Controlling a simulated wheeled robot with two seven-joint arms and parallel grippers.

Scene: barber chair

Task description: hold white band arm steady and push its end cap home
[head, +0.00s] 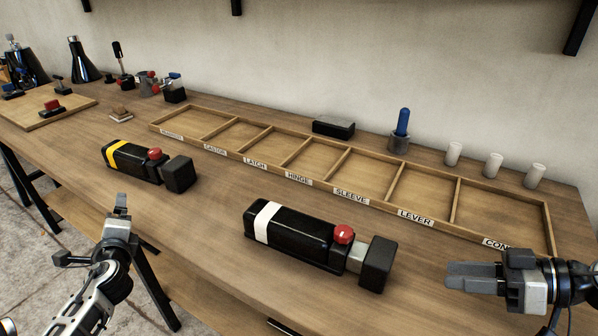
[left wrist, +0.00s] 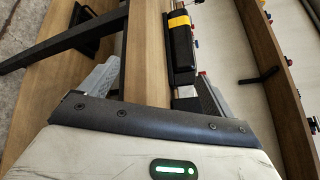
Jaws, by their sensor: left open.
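The white band arm (head: 300,240) is a black block lying on the bench at front centre, with a white band near its left end and a red knob (head: 344,234) on top. Its black end cap (head: 377,266) is at the right end, with a grey neck (head: 356,256) exposed between body and cap. My left gripper (head: 121,206) is open and empty at the bench's front edge, left of the arm and apart from it. Its spread fingers show in the left wrist view (left wrist: 150,85). My right gripper (head: 452,276) is right of the end cap, apart from it; its finger gap is unclear.
A yellow band arm (head: 130,159) with its own cap (head: 178,174) lies to the left; it shows in the left wrist view (left wrist: 181,48). A labelled wooden tray (head: 330,187) runs behind. A black box (head: 334,127), blue-handled tool (head: 402,124) and white cylinders (head: 493,165) stand at the back.

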